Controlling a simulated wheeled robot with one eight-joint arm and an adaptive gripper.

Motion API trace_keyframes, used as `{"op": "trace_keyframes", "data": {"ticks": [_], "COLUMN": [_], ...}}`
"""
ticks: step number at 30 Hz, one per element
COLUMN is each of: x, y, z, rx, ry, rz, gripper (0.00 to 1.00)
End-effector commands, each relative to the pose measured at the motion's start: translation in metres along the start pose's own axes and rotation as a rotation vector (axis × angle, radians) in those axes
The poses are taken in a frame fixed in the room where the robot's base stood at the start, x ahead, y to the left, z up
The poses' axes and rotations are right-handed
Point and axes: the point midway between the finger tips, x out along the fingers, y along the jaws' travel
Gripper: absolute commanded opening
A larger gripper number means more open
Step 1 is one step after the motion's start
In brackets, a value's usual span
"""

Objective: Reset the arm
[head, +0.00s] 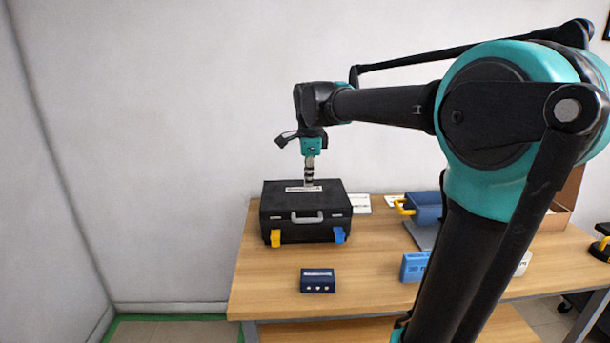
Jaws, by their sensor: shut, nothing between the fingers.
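My arm reaches from the right side of the head view over to the middle, with its end pointing down. My gripper (308,180) is shut and empty. It hangs above or just behind the top of a black case (283,206). I cannot tell whether its tip touches the lid. The case is closed and stands on the wooden table (265,288), with a grey handle and a yellow and a blue latch on its front.
A small dark blue box (318,281) lies in front of the case. A blue box (414,267) and a blue vise-like tool (425,207) with a yellow part stand to the right, partly behind my arm. A cardboard box (568,195) is at the back right. The table's front left is clear.

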Motion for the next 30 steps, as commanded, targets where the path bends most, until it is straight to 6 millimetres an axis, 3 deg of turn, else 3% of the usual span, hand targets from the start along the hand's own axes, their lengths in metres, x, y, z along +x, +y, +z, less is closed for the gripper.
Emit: {"op": "trace_keyframes", "data": {"ticks": [5,8,14,21,27,30], "x": [0.026,0.053,0.110,0.167,0.194,0.199], "y": [0.022,0.048,0.112,0.201,0.252,0.263], "z": [-0.020,-0.040,-0.077,-0.110,-0.122,-0.124], "rx": [-0.163,-0.344,-0.742,-1.205,-1.465,-1.525], "ry": [-0.002,0.000,0.020,0.069,0.109,0.119], "rz": [-0.017,-0.033,-0.073,-0.107,-0.117,-0.118], "gripper": [0.00,0.00,0.00,0.00,0.00,0.00]}}
